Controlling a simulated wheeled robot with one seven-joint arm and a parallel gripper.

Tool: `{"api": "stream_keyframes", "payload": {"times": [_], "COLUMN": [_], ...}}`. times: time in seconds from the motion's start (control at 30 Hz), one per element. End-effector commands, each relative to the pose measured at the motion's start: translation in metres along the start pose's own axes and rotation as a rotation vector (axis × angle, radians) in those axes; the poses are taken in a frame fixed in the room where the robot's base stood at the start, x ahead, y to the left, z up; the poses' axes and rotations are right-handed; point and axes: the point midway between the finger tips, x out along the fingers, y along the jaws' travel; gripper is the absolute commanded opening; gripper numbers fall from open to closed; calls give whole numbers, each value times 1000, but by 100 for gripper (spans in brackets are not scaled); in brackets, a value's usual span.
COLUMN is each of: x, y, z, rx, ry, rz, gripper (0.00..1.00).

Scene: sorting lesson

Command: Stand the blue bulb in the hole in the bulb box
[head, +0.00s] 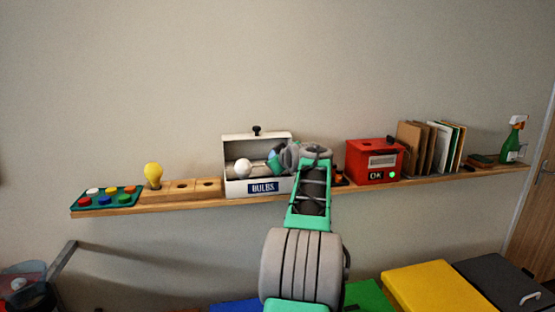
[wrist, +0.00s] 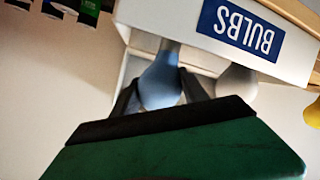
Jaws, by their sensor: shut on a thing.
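The blue bulb (wrist: 160,85) sits between my gripper's two dark fingers in the wrist view. My gripper (wrist: 160,98) is shut on it. The bulb's narrow neck points toward the bulb box (wrist: 150,14), which appears upside down there. In the head view the white bulb box (head: 236,187), labelled BULBS, stands on the shelf with its lid raised. My gripper (head: 272,162) is at the box's right part, and I cannot clearly make out the blue bulb there. The hole is hidden. A white bulb (head: 243,168) shows at the box's left part; it also shows in the wrist view (wrist: 237,80).
Left of the box, a wooden block (head: 208,187) with holes carries a yellow bulb (head: 153,174). A green tray (head: 106,199) of coloured pieces is at the far left. A red box (head: 367,165) with a green light, upright folders (head: 440,146) and a spray bottle (head: 512,142) stand to the right.

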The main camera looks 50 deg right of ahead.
Motion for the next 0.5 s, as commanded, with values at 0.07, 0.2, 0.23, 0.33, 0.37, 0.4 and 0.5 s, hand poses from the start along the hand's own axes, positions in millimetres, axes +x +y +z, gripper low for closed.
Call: {"api": "stream_keyframes", "payload": {"times": [0.07, 0.2, 0.23, 0.33, 0.37, 0.4, 0.5], "x": [0, 1, 1, 2, 2, 2, 2], "y": [-1, -1, -2, -2, -2, -2, -3], "z": [1, 2, 3, 4, 4, 4, 5], "rx": [0, 0, 0, 0, 0, 0, 0], "ry": [0, 0, 0, 0, 0, 0, 0], "rz": [0, 0, 0, 0, 0, 0, 0], "gripper": [29, 29, 29, 29, 29, 29, 29]}}
